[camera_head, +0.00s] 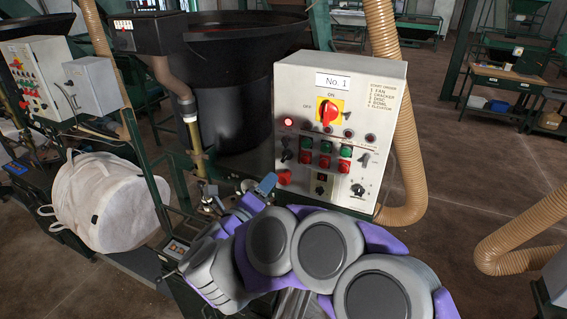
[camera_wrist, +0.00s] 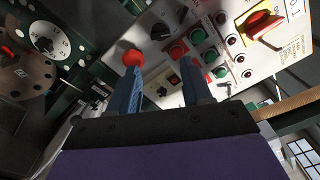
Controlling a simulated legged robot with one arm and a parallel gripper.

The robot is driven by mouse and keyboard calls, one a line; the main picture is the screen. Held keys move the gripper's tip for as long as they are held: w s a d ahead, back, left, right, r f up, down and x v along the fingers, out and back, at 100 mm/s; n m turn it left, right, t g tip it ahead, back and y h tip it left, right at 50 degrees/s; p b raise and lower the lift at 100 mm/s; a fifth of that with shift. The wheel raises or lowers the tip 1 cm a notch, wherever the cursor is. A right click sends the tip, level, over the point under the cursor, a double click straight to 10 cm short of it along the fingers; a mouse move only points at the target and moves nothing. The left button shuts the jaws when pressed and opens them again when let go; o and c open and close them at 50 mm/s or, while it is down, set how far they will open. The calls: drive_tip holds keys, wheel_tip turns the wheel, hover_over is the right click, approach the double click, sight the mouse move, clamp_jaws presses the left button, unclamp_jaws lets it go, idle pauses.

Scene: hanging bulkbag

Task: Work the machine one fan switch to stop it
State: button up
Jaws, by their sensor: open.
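The machine one panel (camera_head: 335,95) is a pale box labelled "No. 1". It has a red rotary main switch (camera_head: 328,112) on a yellow plate, which also shows in the wrist view (camera_wrist: 262,24). Below are rows of green buttons (camera_head: 326,147) and red buttons (camera_head: 325,161), with black selector switches (camera_head: 286,142) at their left. I cannot read which control is the fan switch. A red knob (camera_head: 284,177) sits at the panel's lower left. My gripper (camera_head: 265,185) is open and empty, near this corner. In the wrist view its blue fingers (camera_wrist: 160,78) point at the panel, apart, partly hiding the lower controls.
A white bulk bag (camera_head: 105,200) and another control box (camera_head: 35,75) stand at the left. A black hopper (camera_head: 225,70) is behind the panel. A tan ribbed hose (camera_head: 408,160) runs down its right side; another hose (camera_head: 515,240) lies at the right. Brown floor lies beyond.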

sight(288, 158)
drive_tip(key=x, duration=1.1)
drive_tip(key=shift+w, duration=0.4)
drive_tip(key=shift+c, duration=0.3)
drive_tip(key=shift+d+f, duration=0.1)
drive_tip(key=c, duration=0.7)
